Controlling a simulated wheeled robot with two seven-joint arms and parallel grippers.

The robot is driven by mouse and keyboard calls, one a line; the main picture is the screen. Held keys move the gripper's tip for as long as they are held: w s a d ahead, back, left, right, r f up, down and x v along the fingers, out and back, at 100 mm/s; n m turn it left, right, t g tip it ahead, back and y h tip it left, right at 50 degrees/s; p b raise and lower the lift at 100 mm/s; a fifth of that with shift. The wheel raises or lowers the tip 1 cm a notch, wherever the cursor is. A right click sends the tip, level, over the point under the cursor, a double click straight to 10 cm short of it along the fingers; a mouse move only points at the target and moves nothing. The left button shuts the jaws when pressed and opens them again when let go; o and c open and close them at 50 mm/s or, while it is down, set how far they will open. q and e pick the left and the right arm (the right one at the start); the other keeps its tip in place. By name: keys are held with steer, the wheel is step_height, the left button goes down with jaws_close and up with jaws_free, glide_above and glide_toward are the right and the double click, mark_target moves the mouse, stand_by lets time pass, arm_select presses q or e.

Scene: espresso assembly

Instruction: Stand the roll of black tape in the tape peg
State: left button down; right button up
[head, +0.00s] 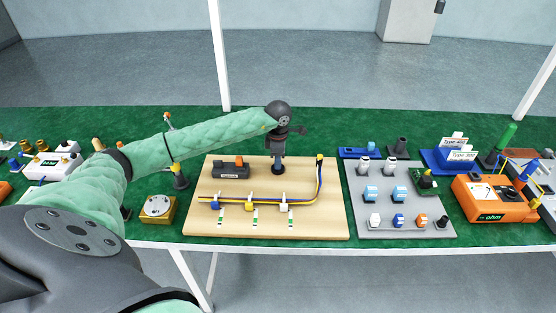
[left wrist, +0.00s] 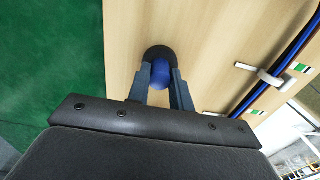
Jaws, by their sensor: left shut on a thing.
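My left gripper (head: 278,165) points down over the back middle of the wooden board (head: 330,222). In the left wrist view its two fingers (left wrist: 162,80) are closed around a blue rounded piece (left wrist: 161,74). A black round piece, apparently the roll of black tape (left wrist: 158,52), shows at the fingertips just beyond the blue piece. The fingers and wrist hide much of both, and I cannot tell whether the black piece touches the board. I cannot make out the tape peg separately. My right gripper is in neither view.
A dark grey block with an orange part (head: 232,170) sits on the board, left of the gripper. A grey panel (head: 405,190) with small parts stands to the right.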

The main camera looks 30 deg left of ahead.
arm_select(q)
steer(key=c, duration=1.2)
jaws_free()
steer(key=shift+o, duration=0.2)
steer(key=shift+r, duration=0.15)
steer(key=shift+r+p, duration=0.55)
steer(key=shift+r, duration=2.3)
step_height(320, 180, up, 8)
steer(key=b, duration=0.2)
steer(key=shift+b, duration=0.3)
